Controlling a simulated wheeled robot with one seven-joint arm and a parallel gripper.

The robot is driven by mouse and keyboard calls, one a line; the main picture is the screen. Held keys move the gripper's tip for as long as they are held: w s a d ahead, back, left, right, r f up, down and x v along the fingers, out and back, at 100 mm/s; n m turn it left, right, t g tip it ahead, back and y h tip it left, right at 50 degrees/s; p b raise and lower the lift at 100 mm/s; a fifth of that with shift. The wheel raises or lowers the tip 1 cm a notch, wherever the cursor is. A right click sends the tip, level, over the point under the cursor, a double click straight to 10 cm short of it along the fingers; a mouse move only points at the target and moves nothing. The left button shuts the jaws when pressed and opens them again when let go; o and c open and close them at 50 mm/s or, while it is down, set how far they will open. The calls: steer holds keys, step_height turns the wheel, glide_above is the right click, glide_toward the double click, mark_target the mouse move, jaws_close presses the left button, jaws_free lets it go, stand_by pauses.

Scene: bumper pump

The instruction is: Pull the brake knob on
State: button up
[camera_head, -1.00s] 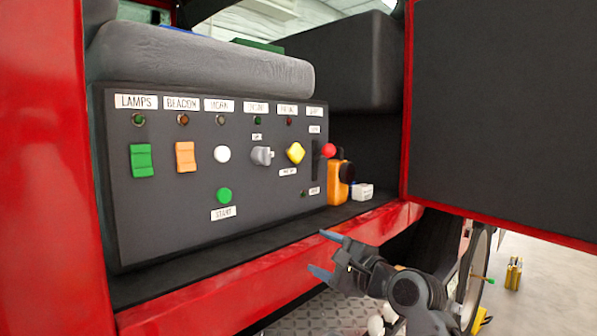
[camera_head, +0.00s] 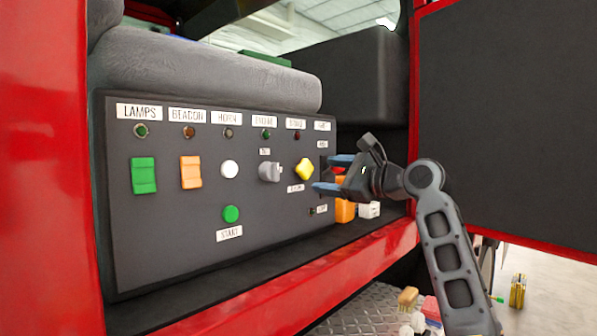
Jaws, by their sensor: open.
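The yellow diamond-shaped brake knob (camera_head: 304,169) sits on the dark control panel (camera_head: 180,240), below a label that seems to read brake and a dark red lamp (camera_head: 296,137). My gripper (camera_head: 325,173) is open just to the right of the knob. Its two blue-grey fingers point left toward the panel, one above the other, and nothing is between them. In this view the fingertips look apart from the knob, but I cannot tell the depth gap.
Left of the knob are a grey rotary switch (camera_head: 270,172), a white horn button (camera_head: 229,169), a green start button (camera_head: 231,214), and orange (camera_head: 190,172) and green (camera_head: 144,175) rockers. A dark door (camera_head: 500,120) stands right.

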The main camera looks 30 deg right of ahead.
mark_target(308, 169)
steer(key=x, duration=0.2)
steer(key=p+x, duration=0.1)
steer(key=x, duration=0.2)
steer(key=r+x, duration=0.1)
steer(key=x, duration=0.2)
steer(key=shift+c, duration=0.4)
jaws_close()
stand_by(0.3)
